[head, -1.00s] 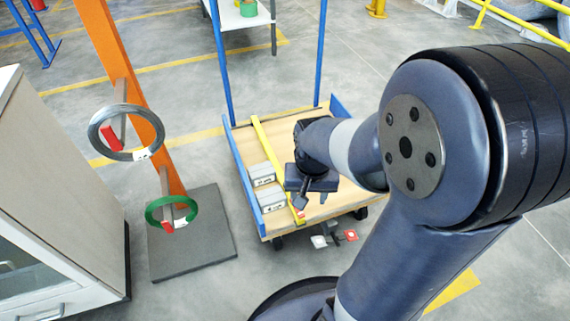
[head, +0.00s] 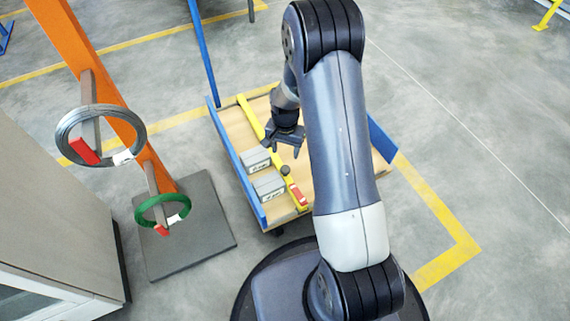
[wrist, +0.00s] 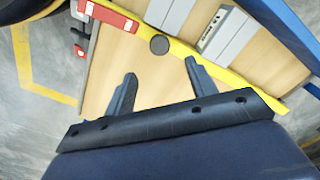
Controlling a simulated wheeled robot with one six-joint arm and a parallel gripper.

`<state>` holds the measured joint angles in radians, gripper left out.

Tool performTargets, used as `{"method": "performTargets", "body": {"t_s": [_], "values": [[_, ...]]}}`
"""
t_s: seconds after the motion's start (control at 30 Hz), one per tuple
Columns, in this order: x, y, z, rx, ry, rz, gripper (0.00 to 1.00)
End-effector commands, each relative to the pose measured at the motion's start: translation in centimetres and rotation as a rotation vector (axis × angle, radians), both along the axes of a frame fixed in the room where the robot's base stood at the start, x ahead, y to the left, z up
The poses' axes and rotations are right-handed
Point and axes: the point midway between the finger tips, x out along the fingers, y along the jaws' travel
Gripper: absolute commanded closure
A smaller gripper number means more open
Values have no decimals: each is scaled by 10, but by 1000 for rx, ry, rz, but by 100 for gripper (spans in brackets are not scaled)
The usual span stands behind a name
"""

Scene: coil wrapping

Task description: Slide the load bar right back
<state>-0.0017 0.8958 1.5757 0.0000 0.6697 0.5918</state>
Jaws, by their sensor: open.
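The yellow load bar (head: 250,115) lies along the wooden cart deck (head: 236,130), just right of two grey boxes. It has a dark round knob (head: 285,170) and a red part (head: 299,196) near its front end. In the wrist view the bar (wrist: 228,76) runs diagonally past my fingertips, with the knob (wrist: 159,45) just beyond and between them. My gripper (head: 283,151) is open and empty, over the deck beside the bar, right of the boxes. In the wrist view my gripper (wrist: 160,69) has its fingers wide apart, with nothing between them. I cannot tell its height above the deck.
Two grey boxes (head: 269,186) sit between the bar and the cart's blue left rail (head: 238,170). An orange post (head: 100,75) holds a grey wire coil (head: 64,125) and a green coil (head: 146,203). A cabinet (head: 50,210) stands front left. Floor right of the cart is clear.

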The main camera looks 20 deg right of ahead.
Motion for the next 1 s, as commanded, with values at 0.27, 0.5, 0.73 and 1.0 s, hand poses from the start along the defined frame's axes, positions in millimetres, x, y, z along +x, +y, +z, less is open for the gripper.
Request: {"method": "performTargets", "body": {"t_s": [0.27, 0.5, 0.73, 1.0], "values": [[-1, 0, -58, 0, 4, 1, 46], [-1, 0, -89, 0, 1, 1, 46], [0, 0, -97, 0, 0, 1, 46], [-1, 0, -96, 0, 0, 1, 53]]}}
